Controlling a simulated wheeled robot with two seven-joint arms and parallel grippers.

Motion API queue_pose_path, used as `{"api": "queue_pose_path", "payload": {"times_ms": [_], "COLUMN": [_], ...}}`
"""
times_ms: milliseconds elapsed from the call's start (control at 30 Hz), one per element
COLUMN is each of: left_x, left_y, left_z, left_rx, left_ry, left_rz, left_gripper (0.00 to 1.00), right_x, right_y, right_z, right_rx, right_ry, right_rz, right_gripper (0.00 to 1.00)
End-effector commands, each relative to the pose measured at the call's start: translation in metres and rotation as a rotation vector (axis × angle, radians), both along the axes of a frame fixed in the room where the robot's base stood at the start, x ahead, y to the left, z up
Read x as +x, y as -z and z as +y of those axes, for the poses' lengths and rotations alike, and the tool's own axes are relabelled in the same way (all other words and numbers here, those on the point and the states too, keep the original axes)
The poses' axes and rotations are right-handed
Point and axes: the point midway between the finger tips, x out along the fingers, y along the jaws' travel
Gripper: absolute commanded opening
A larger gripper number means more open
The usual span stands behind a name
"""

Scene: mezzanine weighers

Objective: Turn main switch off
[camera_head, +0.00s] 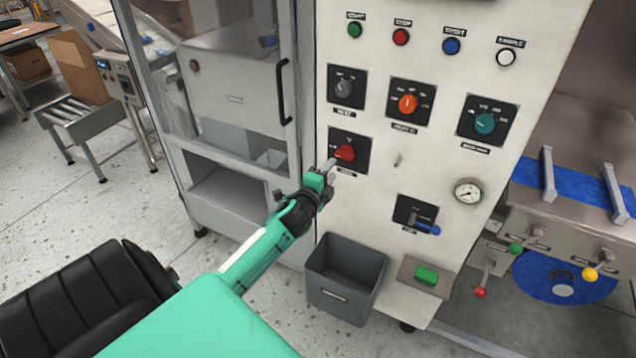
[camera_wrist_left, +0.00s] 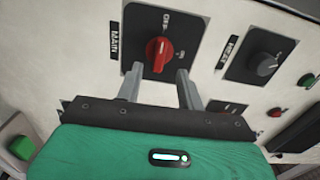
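The main switch is a red rotary knob (camera_head: 345,153) on a black square plate, low on the left of the white panel. In the left wrist view the red knob (camera_wrist_left: 158,52) shows close up, with the word MAIN beside its plate. My left gripper (camera_head: 329,171) is in front of the panel just below and left of the knob. In the wrist view its two fingers (camera_wrist_left: 159,86) are apart with nothing between them, their tips near either side of the knob. Whether they touch it I cannot tell. My right gripper is out of view.
A grey rotary knob (camera_head: 345,89) sits above the main switch, with an orange knob (camera_head: 407,104) and a teal knob (camera_head: 485,123) to the right. A blue-handled lever (camera_head: 427,229) and a grey bin (camera_head: 345,279) are lower. A glass-doored cabinet (camera_head: 234,98) stands left of the panel.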

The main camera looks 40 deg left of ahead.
Motion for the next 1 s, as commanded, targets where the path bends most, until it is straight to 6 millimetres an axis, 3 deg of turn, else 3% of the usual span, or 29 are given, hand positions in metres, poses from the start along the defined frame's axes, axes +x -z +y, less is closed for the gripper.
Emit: {"api": "queue_pose_path", "payload": {"times_ms": [200,400,1000], "left_x": [-0.038,-0.061,-0.069], "left_y": [0.002,0.002,0.000], "left_z": [-0.009,-0.015,-0.017], "left_rx": [0.000,-0.001,-0.001], "left_ry": [0.000,0.001,0.000], "left_rz": [0.002,0.001,0.000], "left_gripper": [0.38,0.38,0.38], "right_x": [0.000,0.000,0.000], "right_y": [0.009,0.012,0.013], "right_z": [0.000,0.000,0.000], "right_rx": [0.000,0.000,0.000], "right_ry": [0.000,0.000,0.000], "right_rz": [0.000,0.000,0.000], "right_gripper": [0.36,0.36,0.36]}}
